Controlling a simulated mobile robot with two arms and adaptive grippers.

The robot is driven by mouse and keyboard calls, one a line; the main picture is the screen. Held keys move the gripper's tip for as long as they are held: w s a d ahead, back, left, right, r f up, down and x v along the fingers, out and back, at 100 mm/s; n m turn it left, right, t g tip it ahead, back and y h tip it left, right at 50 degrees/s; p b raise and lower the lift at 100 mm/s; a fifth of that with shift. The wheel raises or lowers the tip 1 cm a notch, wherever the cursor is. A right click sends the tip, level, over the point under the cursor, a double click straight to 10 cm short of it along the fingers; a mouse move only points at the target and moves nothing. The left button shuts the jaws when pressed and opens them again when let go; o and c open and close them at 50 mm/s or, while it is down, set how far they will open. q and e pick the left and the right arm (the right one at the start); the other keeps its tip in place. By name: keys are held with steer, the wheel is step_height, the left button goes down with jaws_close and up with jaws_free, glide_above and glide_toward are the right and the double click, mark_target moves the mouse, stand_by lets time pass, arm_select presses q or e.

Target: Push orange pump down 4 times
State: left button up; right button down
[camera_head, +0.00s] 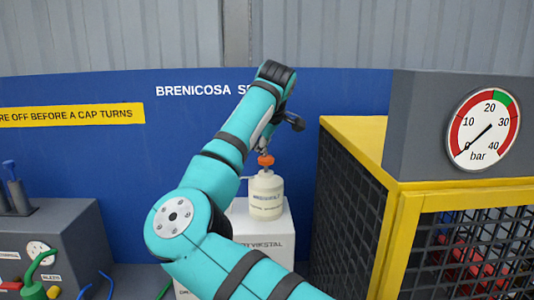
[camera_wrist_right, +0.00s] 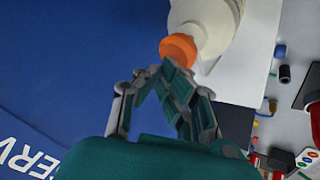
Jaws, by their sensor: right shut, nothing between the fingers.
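A cream bottle (camera_head: 266,195) with an orange pump (camera_head: 265,161) on top stands upright on a white box (camera_head: 285,232). My right gripper (camera_head: 263,151) is shut and empty, with its fingertips right above the orange pump. In the right wrist view the shut fingertips (camera_wrist_right: 168,66) lie at the edge of the orange pump (camera_wrist_right: 178,48), with the cream bottle (camera_wrist_right: 205,25) beyond it. I cannot tell whether they touch it. My teal right arm hides part of the white box. My left gripper is not in view.
A yellow-framed mesh cage (camera_head: 400,225) with a pressure gauge (camera_head: 483,129) above it stands right of the bottle. A blue panel (camera_head: 100,180) rises behind. A grey cabinet (camera_head: 75,235) with a green hose stands at left. Small parts lie right in the wrist view.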

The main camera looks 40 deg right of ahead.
steer(key=shift+f, duration=0.3)
steer(key=shift+d+r+p, duration=0.1)
steer(key=shift+r+p, duration=0.25)
steer(key=shift+r, duration=0.25)
steer(key=shift+r+p, duration=2.4)
steer(key=shift+r, duration=0.65)
